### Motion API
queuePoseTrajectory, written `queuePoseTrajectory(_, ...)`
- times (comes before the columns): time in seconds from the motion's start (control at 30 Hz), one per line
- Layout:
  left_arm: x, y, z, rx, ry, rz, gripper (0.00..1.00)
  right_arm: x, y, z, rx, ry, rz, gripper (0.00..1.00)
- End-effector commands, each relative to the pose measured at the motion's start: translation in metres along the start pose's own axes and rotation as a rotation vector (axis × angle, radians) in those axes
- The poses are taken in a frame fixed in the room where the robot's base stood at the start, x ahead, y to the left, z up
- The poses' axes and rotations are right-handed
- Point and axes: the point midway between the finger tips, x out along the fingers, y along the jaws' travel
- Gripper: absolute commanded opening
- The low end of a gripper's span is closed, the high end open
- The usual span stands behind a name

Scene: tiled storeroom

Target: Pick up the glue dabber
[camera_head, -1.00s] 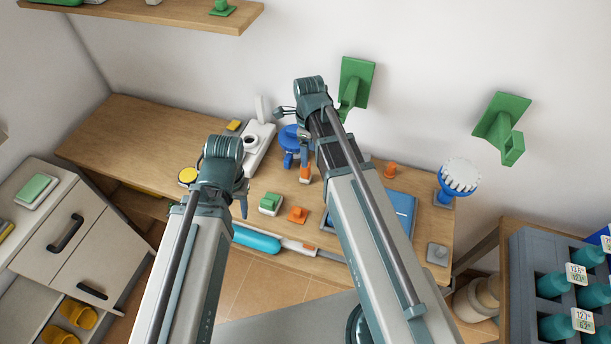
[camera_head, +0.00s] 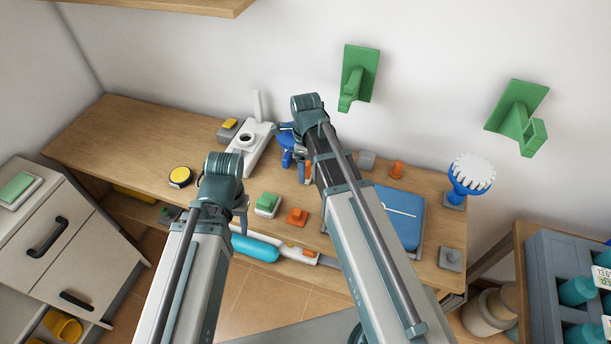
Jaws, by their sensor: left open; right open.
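I cannot tell for sure which thing is the glue dabber. Small items on the wooden workbench (camera_head: 110,135) include an orange knobbed piece (camera_head: 297,216), a green-and-white block (camera_head: 267,204) and an orange peg (camera_head: 397,169). A blue item (camera_head: 287,148) is partly hidden behind my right arm. A blue stand with a white toothed head (camera_head: 471,174) is at the right end. My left gripper (camera_head: 242,213) is open, left of the green-and-white block, its fingers mostly hidden by my arm. My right gripper (camera_head: 304,150) is open beside the blue item, largely hidden.
A white device (camera_head: 248,146), a yellow-topped disc (camera_head: 180,177) and a blue flat case (camera_head: 401,215) are on the bench. Green brackets (camera_head: 358,76) are on the wall. A grey crate (camera_head: 548,290) stands right. The bench's left part is clear.

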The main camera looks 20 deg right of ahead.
Motion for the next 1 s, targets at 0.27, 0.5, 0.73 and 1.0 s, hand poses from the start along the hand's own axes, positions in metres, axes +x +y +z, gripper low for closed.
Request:
queuePoseTrajectory(0.27, 0.03, 0.003, -0.002, 0.0, 0.0, 0.0, 0.5, 0.03, 0.0, 0.001, 0.0, 0.0, 0.0, 0.72)
queuePoseTrajectory(0.5, 0.028, 0.003, -0.002, 0.0, 0.0, 0.0, 0.5, 0.028, 0.0, 0.001, 0.0, 0.0, 0.0, 0.67)
queuePoseTrajectory(0.73, 0.028, 0.003, -0.002, 0.0, 0.0, 0.0, 0.5, 0.028, 0.0, 0.001, 0.0, 0.0, 0.0, 0.26)
queuePoseTrajectory(1.0, 0.028, 0.003, -0.002, 0.0, 0.0, 0.0, 0.5, 0.028, 0.0, 0.001, 0.0, 0.0, 0.0, 0.0)
